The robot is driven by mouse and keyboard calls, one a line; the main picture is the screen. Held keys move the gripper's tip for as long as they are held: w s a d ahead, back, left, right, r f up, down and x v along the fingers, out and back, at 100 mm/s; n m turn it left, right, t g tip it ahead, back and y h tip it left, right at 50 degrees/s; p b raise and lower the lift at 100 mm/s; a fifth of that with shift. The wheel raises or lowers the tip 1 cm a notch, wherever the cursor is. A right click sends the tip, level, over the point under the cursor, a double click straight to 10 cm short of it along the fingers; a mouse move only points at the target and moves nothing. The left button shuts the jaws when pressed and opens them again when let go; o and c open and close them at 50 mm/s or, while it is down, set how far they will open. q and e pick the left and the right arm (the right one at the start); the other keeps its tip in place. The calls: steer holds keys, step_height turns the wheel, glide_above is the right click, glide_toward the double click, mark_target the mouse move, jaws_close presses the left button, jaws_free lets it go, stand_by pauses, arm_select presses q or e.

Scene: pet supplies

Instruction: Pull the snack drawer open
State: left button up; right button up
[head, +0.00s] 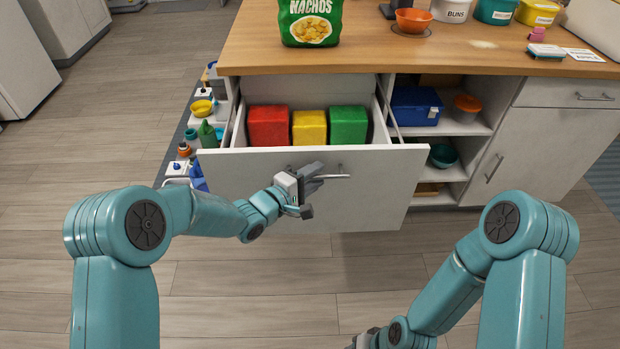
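The snack drawer (240,188) stands well out from the counter, with its white front facing me. Inside it sit a red box (268,127), a yellow box (309,128) and a green box (348,126). The bar handle (338,176) is on the upper middle of the front. My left gripper (316,177) is at the handle, its fingers appearing closed around the bar's left part and hiding it. My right gripper (362,342) is low at the bottom edge, mostly cut off and well away from the drawer; its fingers cannot be made out.
The wooden countertop (400,50) carries a green nachos bag (309,22), an orange bowl (413,20) and several tubs. Open shelves (470,172) to the right hold a blue box (415,106) and bowls. Small items stand left of the drawer. The floor before it is clear.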

arm_select(q)
steer(key=v, duration=1.6)
steer(key=shift+s+a, duration=0.1)
steer(key=shift+s, duration=0.05)
steer(key=s+a+f+m+g+y+p, duration=0.1)
steer(key=s+f+m+g+y+p, duration=0.2)
steer(key=s+f, duration=0.6)
steer(key=s+a+f+m+g+y+p, duration=0.2)
steer(key=s+f+m+g+y+p, duration=0.2)
steer(key=s+f+g, duration=0.4)
steer(key=s+f+m+p, duration=0.1)
steer(key=s, duration=0.5)
steer(key=shift+s+m+y, duration=0.25)
steer(key=shift+m+y, duration=0.05)
